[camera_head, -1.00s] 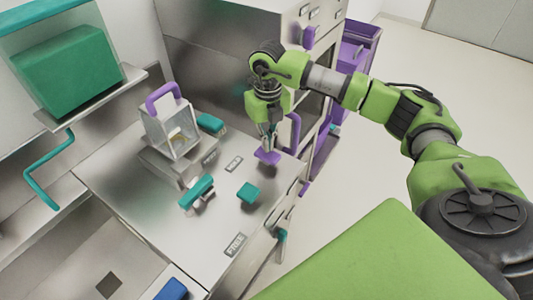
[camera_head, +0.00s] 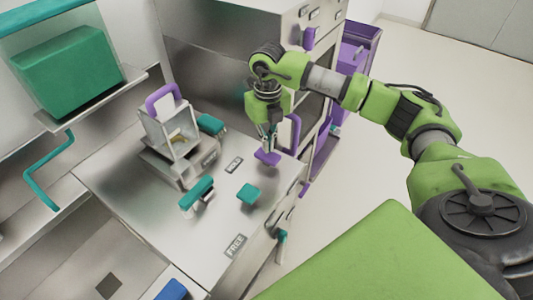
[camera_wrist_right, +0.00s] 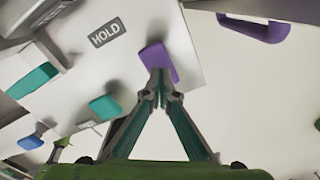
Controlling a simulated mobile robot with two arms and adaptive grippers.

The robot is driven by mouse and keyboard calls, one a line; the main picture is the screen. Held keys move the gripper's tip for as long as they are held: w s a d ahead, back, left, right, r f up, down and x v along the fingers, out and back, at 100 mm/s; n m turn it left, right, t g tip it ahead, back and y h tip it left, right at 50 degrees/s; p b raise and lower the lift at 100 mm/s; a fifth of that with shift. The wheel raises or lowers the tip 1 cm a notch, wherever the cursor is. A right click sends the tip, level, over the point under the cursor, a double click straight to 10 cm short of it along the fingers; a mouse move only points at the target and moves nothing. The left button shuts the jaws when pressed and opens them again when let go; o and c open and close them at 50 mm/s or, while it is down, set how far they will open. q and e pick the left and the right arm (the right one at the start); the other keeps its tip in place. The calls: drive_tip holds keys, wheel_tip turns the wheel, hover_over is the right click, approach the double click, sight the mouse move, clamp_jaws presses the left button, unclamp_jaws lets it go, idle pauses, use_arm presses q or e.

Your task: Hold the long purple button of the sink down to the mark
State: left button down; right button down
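The long purple button (camera_head: 267,158) sits on the metal counter near its right edge. It also shows in the right wrist view (camera_wrist_right: 158,62), beside a dark label reading HOLD (camera_wrist_right: 107,32). My right gripper (camera_head: 269,147) is directly above the button, pointing down. In the wrist view the two fingertips (camera_wrist_right: 160,95) are together with nothing between them, at the button's near end. They look to be at or touching the button; the exact contact and how far it is pressed cannot be told. My left gripper is out of view.
A box with a purple handle (camera_head: 163,97) stands on the counter. Teal buttons (camera_head: 248,194) and a teal handle (camera_head: 197,192) are nearby. A purple handle (camera_head: 294,133) stands close to the right of my gripper. Open floor lies to the right.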

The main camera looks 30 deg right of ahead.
sight(268, 154)
drive_tip(key=shift+f, duration=0.15)
drive_tip(key=shift+f+b, duration=1.2)
drive_tip(key=shift+f, duration=0.25)
idle(6.4)
